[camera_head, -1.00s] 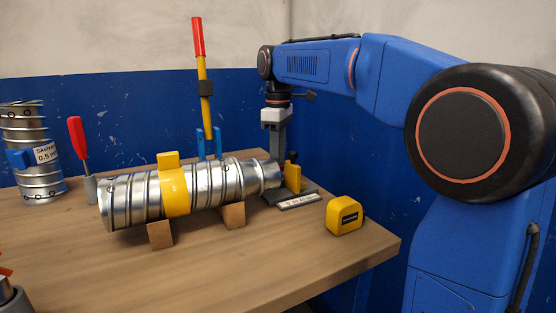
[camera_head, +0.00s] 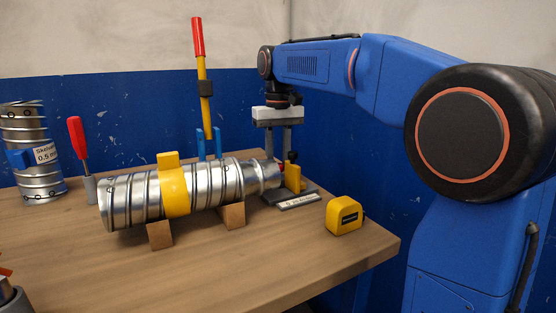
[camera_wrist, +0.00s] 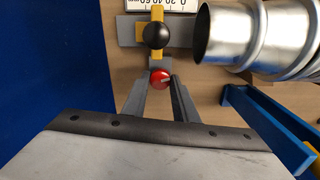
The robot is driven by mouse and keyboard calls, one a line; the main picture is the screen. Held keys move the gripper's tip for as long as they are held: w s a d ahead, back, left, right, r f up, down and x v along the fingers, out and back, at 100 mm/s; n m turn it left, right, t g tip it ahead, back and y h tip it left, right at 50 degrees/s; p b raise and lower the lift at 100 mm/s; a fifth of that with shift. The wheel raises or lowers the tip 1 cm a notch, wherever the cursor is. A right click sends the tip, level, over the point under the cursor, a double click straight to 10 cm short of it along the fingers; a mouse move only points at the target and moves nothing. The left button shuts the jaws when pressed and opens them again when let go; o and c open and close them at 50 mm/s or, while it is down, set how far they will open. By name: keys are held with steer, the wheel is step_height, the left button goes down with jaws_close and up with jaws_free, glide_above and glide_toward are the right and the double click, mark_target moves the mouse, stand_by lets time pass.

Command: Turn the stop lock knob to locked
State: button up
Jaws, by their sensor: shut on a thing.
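The red knob (camera_wrist: 160,77) sits beside the yellow stop (camera_wrist: 157,14) in the wrist view, with a pale pointer mark on its top. I take it to be the stop lock knob; no locked or unlocked label is readable. My gripper (camera_head: 279,152) points straight down behind the stop in the head view. It is shut on the red knob, with one finger on either side of it in the wrist view. In the head view the knob is mostly hidden behind the duct end and stop. A black ball knob (camera_wrist: 155,36) tops the stop.
A spiral duct (camera_head: 120,200) with a yellow band lies on wooden blocks, its open end close to my gripper. A scale strip (camera_head: 299,202) lies before the stop. A yellow tape measure (camera_head: 344,215) sits near the right edge. A blue bracket (camera_wrist: 265,130) stands at right.

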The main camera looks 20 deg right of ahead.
steer(key=shift+m, duration=1)
steer(key=o, duration=1.1)
steer(key=shift+c, duration=0.2)
step_height(320, 180, up, 17)
steer(key=shift+r, duration=0.2)
steer(key=shift+s, duration=0.1)
